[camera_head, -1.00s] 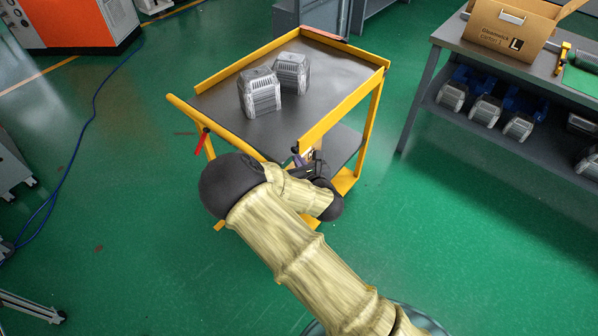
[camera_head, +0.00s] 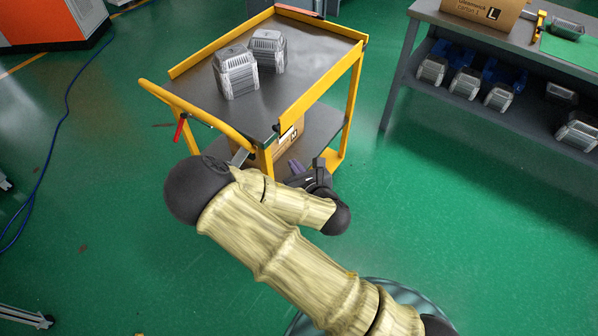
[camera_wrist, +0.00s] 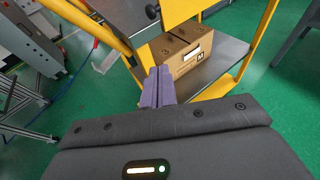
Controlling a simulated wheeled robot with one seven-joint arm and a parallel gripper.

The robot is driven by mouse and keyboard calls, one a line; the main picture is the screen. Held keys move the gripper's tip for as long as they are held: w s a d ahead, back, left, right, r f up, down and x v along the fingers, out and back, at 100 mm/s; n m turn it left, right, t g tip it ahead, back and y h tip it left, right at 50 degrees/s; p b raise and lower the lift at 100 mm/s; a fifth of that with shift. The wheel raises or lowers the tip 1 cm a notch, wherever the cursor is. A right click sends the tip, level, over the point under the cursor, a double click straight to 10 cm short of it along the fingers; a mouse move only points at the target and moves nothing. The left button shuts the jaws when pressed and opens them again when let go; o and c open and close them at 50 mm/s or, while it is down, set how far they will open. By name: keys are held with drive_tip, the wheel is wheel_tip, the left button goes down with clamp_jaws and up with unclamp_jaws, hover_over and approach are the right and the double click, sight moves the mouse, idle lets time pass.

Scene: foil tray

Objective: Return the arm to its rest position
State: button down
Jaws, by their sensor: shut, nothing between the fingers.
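My arm, in beige sleeves with black joints, is folded in front of the yellow cart in the head view. My gripper (camera_head: 297,168) is partly hidden behind my own forearm and sits low beside the cart's near right side. In the wrist view its two purple fingers (camera_wrist: 158,87) lie together, with nothing held between them. They point towards the cart's lower shelf, where a cardboard box (camera_wrist: 183,50) stands just beyond them. The box also shows in the head view (camera_head: 286,143). I cannot tell the exact gap between fingers and cart.
The yellow cart (camera_head: 319,81) carries two grey ribbed housings (camera_head: 236,74) (camera_head: 268,50) on its top. A grey workbench (camera_head: 400,50) with a carton (camera_head: 478,10) and several housings below stands at right. Green floor (camera_head: 450,220) is clear right of my arm.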

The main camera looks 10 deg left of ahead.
drive_tip(key=shift+v, duration=1.05)
drive_tip(key=w+d+r+m+g+h+p, duration=0.1)
drive_tip(key=d+r+m+g+h+p, duration=0.2)
drive_tip(key=d+m, duration=0.75)
drive_tip(key=w+d+r+m+h+p, duration=0.15)
drive_tip(key=d+m+h, duration=0.45)
drive_tip(key=m, duration=0.8)
drive_tip(key=s+d+r+m+g+p, duration=0.2)
drive_tip(key=s+d+r+m+g, duration=0.1)
drive_tip(key=s+r+m, duration=0.3)
drive_tip(key=s+d+r+m+g+p, duration=0.3)
drive_tip(key=s+d+r+m, duration=0.3)
drive_tip(key=r+m, duration=0.4)
drive_tip(key=m, duration=0.2)
drive_tip(key=shift+s+d+m, duration=0.2)
drive_tip(key=shift+s+m, duration=0.15)
drive_tip(key=shift+s, duration=0.05)
